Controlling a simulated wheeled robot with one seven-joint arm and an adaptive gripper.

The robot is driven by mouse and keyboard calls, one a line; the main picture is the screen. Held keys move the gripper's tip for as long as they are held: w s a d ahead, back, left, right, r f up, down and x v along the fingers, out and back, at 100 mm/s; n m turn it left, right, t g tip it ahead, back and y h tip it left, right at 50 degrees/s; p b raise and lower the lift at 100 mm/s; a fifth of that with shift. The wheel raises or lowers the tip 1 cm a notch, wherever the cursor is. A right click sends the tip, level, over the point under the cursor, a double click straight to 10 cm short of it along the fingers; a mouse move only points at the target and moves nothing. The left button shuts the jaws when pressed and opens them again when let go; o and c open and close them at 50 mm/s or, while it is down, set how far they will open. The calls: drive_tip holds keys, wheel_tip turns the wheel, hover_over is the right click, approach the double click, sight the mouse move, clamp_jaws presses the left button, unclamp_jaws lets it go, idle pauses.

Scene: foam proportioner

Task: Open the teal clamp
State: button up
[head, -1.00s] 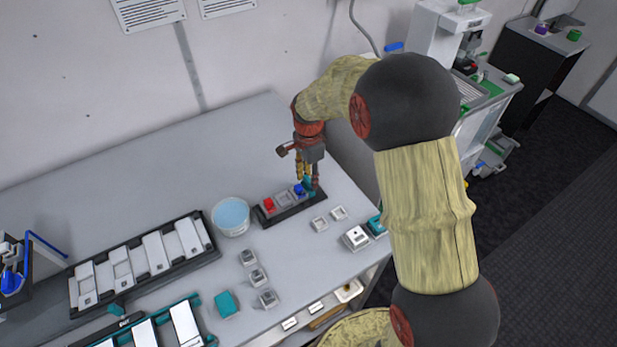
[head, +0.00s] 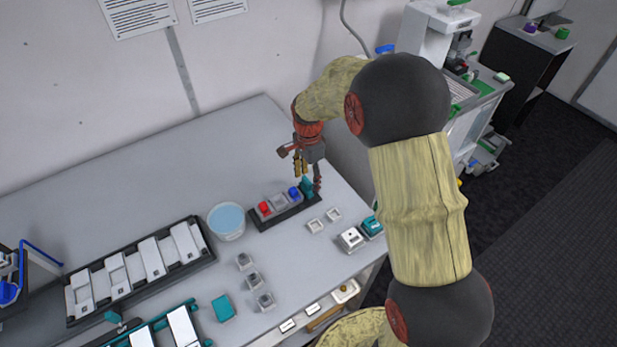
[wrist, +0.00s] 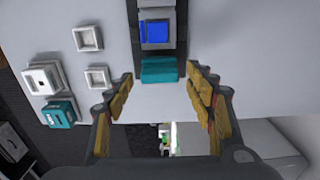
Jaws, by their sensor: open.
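The teal clamp (head: 307,187) stands at the right end of a dark base (head: 262,226) on the table. In the wrist view the teal clamp (wrist: 159,70) shows just past the base's blue block (wrist: 156,33). My gripper (head: 308,177) is at that end of the base in the head view, its fingers pointing down. In the wrist view my gripper (wrist: 163,88) is open, with one finger to each side of the clamp. A gap shows on both sides, and nothing is held. The clamp's pivot is too small to make out.
The base also carries a red block (head: 265,208). A bowl of blue liquid (head: 226,219) stands left of it. Small square frames (head: 316,226) and a white switch box (head: 350,239) lie in front. The wall is behind, and the table's right edge is close.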

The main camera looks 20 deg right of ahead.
wheel_tip(320, 180, up, 12)
idle(0.6)
idle(0.4)
drive_tip(key=s+r+n+t, duration=0.2)
drive_tip(key=s+n, duration=0.3)
drive_tip(key=s, duration=0.4)
drive_tip(key=s+a+r+n+t+b, duration=0.1)
drive_tip(key=s+r+n, duration=0.3)
drive_tip(key=s, duration=0.6)
drive_tip(key=s+a+r+n+t+b, duration=0.1)
drive_tip(key=s+r+n, duration=0.3)
drive_tip(key=s, duration=0.6)
drive_tip(key=shift+n+t, duration=0.8)
drive_tip(key=shift+n, duration=0.4)
